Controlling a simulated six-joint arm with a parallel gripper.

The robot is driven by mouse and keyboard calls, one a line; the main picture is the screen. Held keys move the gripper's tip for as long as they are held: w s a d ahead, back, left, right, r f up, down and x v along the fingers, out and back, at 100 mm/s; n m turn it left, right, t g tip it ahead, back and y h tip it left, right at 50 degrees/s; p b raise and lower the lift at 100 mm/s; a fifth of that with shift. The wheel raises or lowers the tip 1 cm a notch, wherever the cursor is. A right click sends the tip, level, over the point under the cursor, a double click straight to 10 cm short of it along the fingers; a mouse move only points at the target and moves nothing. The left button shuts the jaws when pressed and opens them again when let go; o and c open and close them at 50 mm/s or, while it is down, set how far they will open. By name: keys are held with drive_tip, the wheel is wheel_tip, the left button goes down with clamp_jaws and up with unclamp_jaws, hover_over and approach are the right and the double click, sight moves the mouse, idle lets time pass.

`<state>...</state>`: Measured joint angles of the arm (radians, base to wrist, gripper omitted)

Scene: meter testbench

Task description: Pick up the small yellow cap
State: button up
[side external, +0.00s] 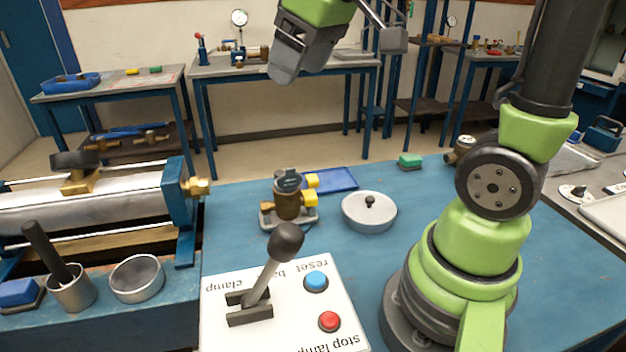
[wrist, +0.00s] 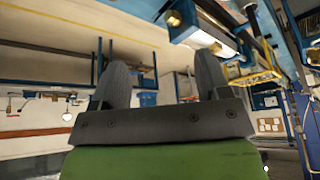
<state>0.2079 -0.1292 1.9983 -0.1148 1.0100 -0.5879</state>
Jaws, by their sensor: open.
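Two small yellow caps show in the side external view, an upper cap (side external: 312,181) and a lower cap (side external: 310,198). Both sit at the right side of the brass meter (side external: 288,200), which stands on a grey base on the blue bench. I cannot tell whether they are fixed to the meter. My gripper (side external: 284,74) is high above the bench, well clear of the caps. In the wrist view my gripper (wrist: 163,78) has its two fingers apart with nothing between them. I cannot make out the caps in the wrist view.
A grey lidded dish (side external: 369,212) and a blue tray (side external: 332,180) are close to the meter. A lever (side external: 272,265) rises from the white control panel in front. The clamp bench (side external: 180,205) is at left. A green block (side external: 410,160) lies farther back; the bench between is mostly bare.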

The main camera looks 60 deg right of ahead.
drive_tip(key=w+d+f+n+g, duration=0.2)
drive_tip(key=w+d+f+n, duration=0.1)
drive_tip(key=w+d+f, duration=0.4)
drive_tip(key=n+g, duration=0.3)
drive_tip(key=n, duration=0.3)
hover_over(315, 176)
wheel_tip(315, 176, down, 18)
drive_tip(key=shift+s+d+f, duration=0.1)
drive_tip(key=shift+f, duration=0.1)
drive_tip(key=shift+a+f, duration=0.2)
drive_tip(key=shift+f, duration=2.9)
drive_tip(key=c, duration=1)
